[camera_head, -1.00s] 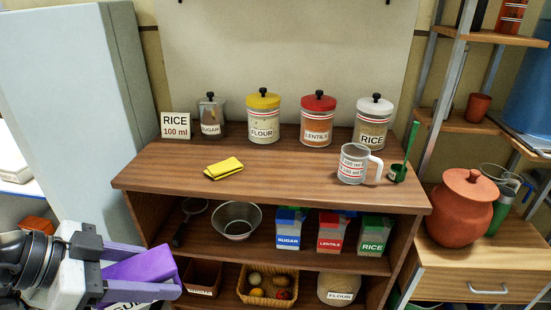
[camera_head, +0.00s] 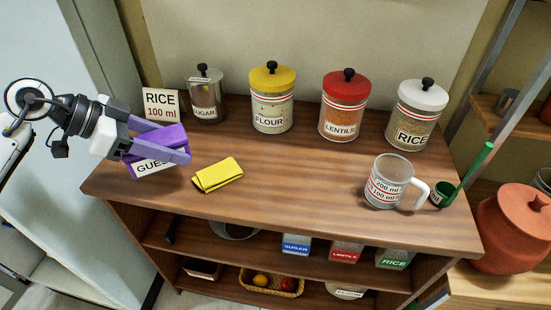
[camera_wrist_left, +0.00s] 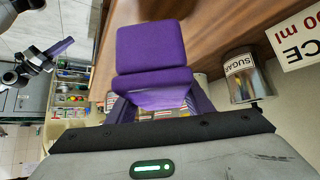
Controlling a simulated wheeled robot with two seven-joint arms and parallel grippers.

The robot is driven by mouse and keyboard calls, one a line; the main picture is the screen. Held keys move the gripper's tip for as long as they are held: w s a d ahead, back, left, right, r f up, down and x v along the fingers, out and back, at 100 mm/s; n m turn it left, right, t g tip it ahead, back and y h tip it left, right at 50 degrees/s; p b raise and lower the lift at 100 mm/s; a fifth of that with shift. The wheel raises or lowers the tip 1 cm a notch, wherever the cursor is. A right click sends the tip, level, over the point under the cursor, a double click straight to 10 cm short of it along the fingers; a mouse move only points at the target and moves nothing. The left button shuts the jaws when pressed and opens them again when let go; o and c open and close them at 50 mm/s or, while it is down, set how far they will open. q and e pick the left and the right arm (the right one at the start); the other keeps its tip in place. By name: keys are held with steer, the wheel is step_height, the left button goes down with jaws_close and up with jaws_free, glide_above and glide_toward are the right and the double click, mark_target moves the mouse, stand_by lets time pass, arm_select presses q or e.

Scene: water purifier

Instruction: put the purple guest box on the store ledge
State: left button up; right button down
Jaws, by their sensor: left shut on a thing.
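The purple guest box (camera_head: 145,170), with a white label reading "GUES...", is at the left end of the wooden unit's top (camera_head: 290,190). My left gripper (camera_head: 172,143) is shut on it, its fingers partly covering the label. I cannot tell whether the box touches the wood or hangs just above it. In the left wrist view the box (camera_wrist_left: 150,50) shows as purple faces between the fingers, beside the wooden top. What looks like my right gripper (camera_wrist_left: 62,47) shows small at the left of that view; its jaws are unclear.
A "RICE 100 ml" card (camera_head: 162,104) and a sugar jar (camera_head: 206,95) stand behind the box. A yellow cloth (camera_head: 217,174) lies right of it. Flour (camera_head: 271,98), lentils (camera_head: 343,106) and rice jars (camera_head: 415,115) line the back. The middle front is clear.

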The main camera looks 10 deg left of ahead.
arm_select(q)
steer(key=w+a+r+n+t+y+p, duration=0.1)
steer(key=w+a+r, duration=0.2)
steer(key=w+a, duration=0.4)
steer(key=f, duration=0.6)
steer(key=s+a+f, duration=0.1)
steer(key=f, duration=0.3)
steer(key=shift+b, duration=0.35)
steer(key=shift+f, duration=0.1)
steer(key=o, duration=1.3)
steer(key=shift+s, duration=0.1)
steer(key=shift+v, duration=3.75)
